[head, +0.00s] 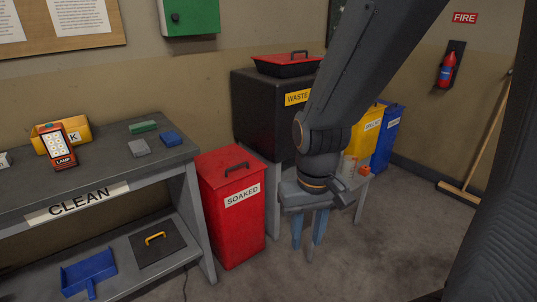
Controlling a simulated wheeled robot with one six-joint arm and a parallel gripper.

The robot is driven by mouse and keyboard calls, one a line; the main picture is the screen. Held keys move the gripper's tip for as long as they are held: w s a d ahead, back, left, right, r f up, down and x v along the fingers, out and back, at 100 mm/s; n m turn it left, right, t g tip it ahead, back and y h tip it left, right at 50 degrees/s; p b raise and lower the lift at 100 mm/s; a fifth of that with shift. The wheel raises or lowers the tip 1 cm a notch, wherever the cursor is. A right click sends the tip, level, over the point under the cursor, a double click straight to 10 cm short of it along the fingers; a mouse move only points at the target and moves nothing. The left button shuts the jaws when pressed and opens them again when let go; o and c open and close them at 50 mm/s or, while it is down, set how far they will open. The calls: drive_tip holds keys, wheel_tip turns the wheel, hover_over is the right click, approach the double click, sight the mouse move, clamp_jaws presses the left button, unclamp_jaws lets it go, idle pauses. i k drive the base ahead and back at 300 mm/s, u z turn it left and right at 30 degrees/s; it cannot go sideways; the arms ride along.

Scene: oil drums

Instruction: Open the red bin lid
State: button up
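The red bin (231,215) stands beside the workbench and carries a "SOAKED" label. Its red lid (222,164) lies shut on top, with a dark bar handle (237,168) across it. My gripper (308,242) hangs to the right of the red bin, apart from it, and points down. Its two blue fingers are spread with nothing seen held between them. My arm crosses the upper right of the view and hides part of what is behind it.
A workbench (95,168) with small items stands left of the bin. A black "WASTE" box (262,110) with a red-topped tray (287,65) is behind. Yellow (368,135) and blue bins (386,140) stand farther right. A broom (489,135) leans right. Floor in front is clear.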

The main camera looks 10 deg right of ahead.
sight(223, 167)
drive_tip(key=i, duration=1.05)
drive_tip(key=u, duration=0.75)
